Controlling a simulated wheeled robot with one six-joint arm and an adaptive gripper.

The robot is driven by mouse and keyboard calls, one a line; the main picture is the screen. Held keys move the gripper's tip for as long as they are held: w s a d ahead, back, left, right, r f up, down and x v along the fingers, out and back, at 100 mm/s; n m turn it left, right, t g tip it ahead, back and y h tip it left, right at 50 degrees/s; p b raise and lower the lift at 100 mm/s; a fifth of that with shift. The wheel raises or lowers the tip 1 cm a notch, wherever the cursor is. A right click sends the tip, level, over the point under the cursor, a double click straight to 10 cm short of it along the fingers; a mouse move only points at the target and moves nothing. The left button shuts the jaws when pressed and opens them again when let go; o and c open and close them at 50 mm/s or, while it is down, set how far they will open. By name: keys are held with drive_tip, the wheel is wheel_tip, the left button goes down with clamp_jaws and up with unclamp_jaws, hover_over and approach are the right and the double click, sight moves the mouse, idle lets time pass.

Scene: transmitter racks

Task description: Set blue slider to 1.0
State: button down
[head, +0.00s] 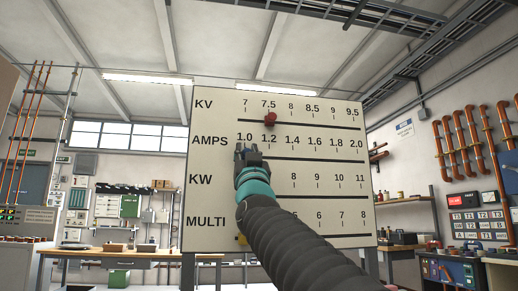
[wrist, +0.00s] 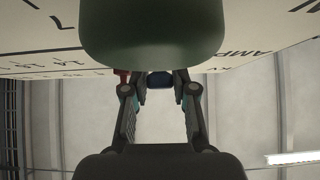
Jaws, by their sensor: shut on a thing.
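A white board (head: 215,190) carries rows marked KV, AMPS, KW and MULTI, with slots and number scales. My gripper (head: 247,150) is at the AMPS row, just below its 1.0 mark at the left end. In the wrist view my gripper (wrist: 160,88) is shut on a dark blue block, the blue slider (wrist: 160,80), seen between the fingertips. In the head view my gripper hides the blue slider, so its exact place against the tick cannot be told.
A red slider (head: 270,118) sits on the KV row near 7.5, close above my gripper. A yellow slider (head: 241,239) shows at the left of the MULTI row. My arm covers part of the KW and MULTI rows. A workbench (head: 130,254) stands behind at left.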

drive_tip(key=shift+a, duration=0.25)
drive_tip(key=c, duration=1.1)
unclamp_jaws()
drive_tip(key=shift+s+a, duration=0.1)
drive_tip(key=shift+a, duration=0.05)
drive_tip(key=shift+o, duration=0.6)
drive_tip(key=shift+a, duration=0.1)
drive_tip(key=shift+d, duration=0.2)
drive_tip(key=shift+f, duration=0.1)
drive_tip(key=shift+s+f, duration=0.15)
drive_tip(key=shift+s, duration=0.1)
drive_tip(key=v, duration=1.1)
drive_tip(key=shift+s+f, duration=0.1)
